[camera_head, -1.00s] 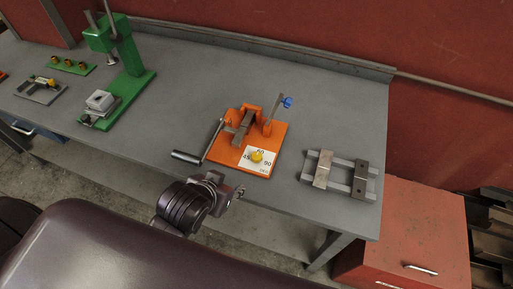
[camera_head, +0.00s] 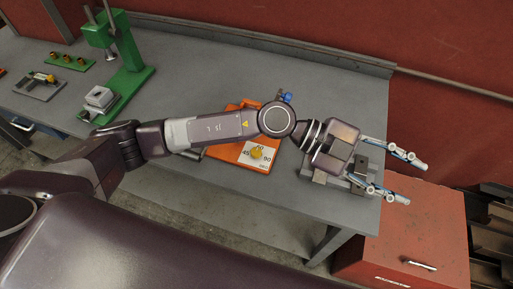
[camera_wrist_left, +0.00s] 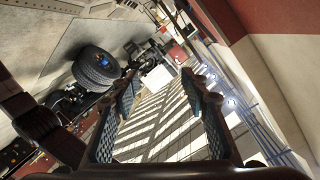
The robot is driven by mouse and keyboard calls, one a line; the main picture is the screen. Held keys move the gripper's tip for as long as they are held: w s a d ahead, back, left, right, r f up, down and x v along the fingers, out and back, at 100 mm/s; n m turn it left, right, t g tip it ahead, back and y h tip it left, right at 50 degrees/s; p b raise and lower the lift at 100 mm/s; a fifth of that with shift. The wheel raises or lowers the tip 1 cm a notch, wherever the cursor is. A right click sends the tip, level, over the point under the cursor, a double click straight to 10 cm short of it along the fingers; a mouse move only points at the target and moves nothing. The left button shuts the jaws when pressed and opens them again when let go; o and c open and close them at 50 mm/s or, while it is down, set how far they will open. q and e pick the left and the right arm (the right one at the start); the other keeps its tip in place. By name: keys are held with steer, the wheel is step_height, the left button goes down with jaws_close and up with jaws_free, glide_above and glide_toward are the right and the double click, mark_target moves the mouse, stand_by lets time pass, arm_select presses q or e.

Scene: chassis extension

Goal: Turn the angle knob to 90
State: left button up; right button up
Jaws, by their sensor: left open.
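The yellow angle knob (camera_head: 257,153) sits on a white dial plate marked 45, 60 and 90, on the orange bending fixture (camera_head: 232,152) on the grey table. My left arm passes over the fixture and hides most of it. I cannot tell the knob's exact setting. My left gripper (camera_head: 407,180) is open and empty, with fingers wide apart, to the right of the knob and past the table's right edge. In the left wrist view its two fingers (camera_wrist_left: 165,115) are apart with nothing between them. My right gripper is not in view.
A grey rail fixture with metal blocks (camera_head: 362,165) lies partly under my left gripper. A green press (camera_head: 128,85) and a small grey fixture (camera_head: 40,86) stand at the left. A red cabinet (camera_head: 400,245) stands right of the table (camera_head: 215,65).

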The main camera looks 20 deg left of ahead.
arm_select(q)
steer(key=w+a+f+y, duration=0.2)
steer(key=a+f+y, duration=0.25)
steer(key=f, duration=0.25)
steer(key=n+t+y, duration=0.1)
steer(key=n+y, duration=0.2)
steer(key=y, duration=0.9)
glide_above(256, 151)
steer(key=shift+h, duration=0.25)
step_height(256, 151, down, 9)
steer(key=shift+r, duration=0.15)
steer(key=shift+a+f+p, duration=0.1)
steer(key=shift+f+p, duration=0.15)
steer(key=shift+p, duration=0.05)
step_height(256, 151, down, 6)
steer(key=shift+w+f+p, duration=0.1)
steer(key=shift+p, duration=0.95)
steer(key=shift+f, duration=0.45)
steer(key=shift+c, duration=0.6)
